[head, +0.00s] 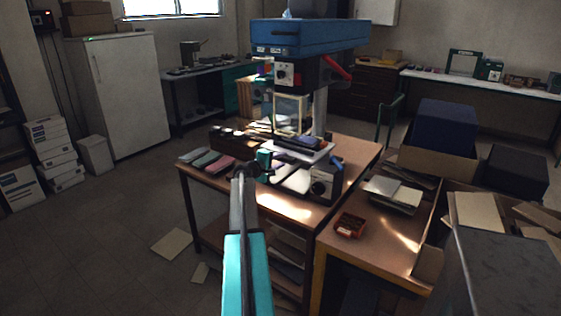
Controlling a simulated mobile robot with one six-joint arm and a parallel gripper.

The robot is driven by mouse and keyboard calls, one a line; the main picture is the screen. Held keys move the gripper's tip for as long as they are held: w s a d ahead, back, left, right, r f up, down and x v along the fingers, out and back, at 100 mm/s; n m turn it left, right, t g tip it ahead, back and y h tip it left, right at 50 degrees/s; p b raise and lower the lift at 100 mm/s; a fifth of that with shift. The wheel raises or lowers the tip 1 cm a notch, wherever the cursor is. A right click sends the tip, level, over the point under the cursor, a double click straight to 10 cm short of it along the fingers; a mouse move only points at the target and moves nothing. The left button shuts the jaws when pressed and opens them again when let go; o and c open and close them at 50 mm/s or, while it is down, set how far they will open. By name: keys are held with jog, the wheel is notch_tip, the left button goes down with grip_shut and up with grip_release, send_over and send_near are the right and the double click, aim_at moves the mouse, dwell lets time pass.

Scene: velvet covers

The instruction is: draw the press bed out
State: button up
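The press has a blue head (305,38) with a red lever (337,68), and stands on a brown wooden table (335,150). Its bed looks like the pale flat plate (318,155) under the head, with a dark flat piece on top. A grey lower base with a round dial (319,187) sits below it. My gripper (262,163) is at the end of my arm, at the front left edge of the bed. It is small and dark here, so its fingers and any contact with the bed cannot be made out.
Velvet covers in several colours (215,163) lie at the table's left edge. A second table at right holds a small red box (349,225) and books (393,194). Open cartons (437,163) crowd the right. The floor (110,235) at left is mostly clear, with a loose sheet (171,244).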

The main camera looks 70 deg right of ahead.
grip_shut()
jog(key=shift+s, duration=0.1)
